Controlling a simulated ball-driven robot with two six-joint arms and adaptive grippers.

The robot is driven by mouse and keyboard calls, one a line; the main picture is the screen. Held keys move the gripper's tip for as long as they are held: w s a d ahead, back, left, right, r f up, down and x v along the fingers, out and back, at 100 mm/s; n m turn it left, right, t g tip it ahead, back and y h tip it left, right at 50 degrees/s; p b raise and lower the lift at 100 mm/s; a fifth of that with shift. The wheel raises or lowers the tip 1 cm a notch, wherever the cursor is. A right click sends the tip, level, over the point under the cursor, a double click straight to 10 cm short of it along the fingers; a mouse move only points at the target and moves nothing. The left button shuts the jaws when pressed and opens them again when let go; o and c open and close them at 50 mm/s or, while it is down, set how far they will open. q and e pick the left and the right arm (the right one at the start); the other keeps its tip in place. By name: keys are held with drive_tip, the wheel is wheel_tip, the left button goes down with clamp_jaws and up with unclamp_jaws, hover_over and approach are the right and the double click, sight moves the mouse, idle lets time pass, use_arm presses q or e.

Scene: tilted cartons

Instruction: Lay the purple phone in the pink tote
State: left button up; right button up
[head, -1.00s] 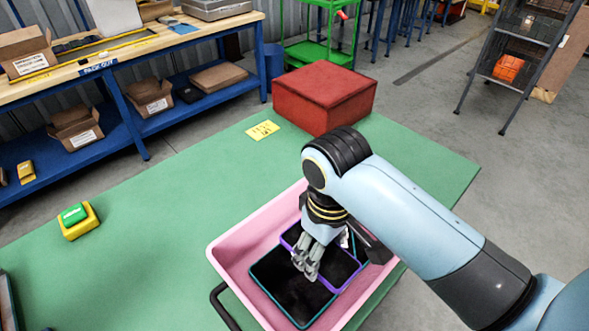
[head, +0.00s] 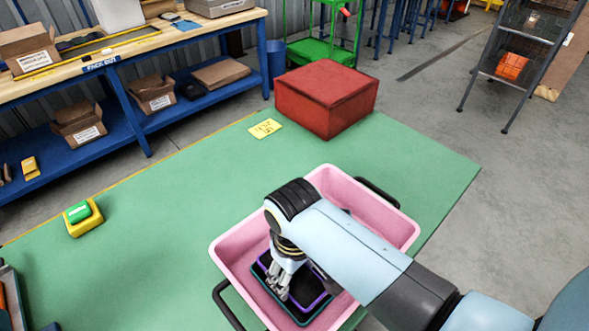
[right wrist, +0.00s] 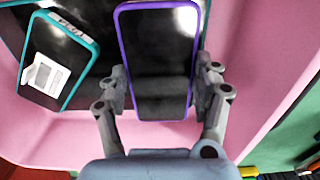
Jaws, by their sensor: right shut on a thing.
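The pink tote (head: 228,262) stands on the green table at the near edge of the head view. My right gripper (head: 278,288) is inside the tote's outline, shut on the dark, purple-rimmed phone (head: 308,284). In the right wrist view the purple phone (right wrist: 160,50) lies between the two fingers (right wrist: 164,100), its screen facing the camera. It overlaps a dark teal-edged thing (head: 262,285) in the tote; I cannot tell whether they touch. My arm hides part of the tote. My left gripper is not in view.
A teal-rimmed phone with a white label (right wrist: 58,60) is left of the purple phone in the wrist view. A red box (head: 325,98), a yellow note (head: 265,128) and a green-and-yellow block (head: 80,214) stand apart on the table (head: 170,225). The table's middle is clear.

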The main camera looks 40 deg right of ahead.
drive_tip(key=shift+f, duration=0.5)
drive_tip(key=o, duration=1.3)
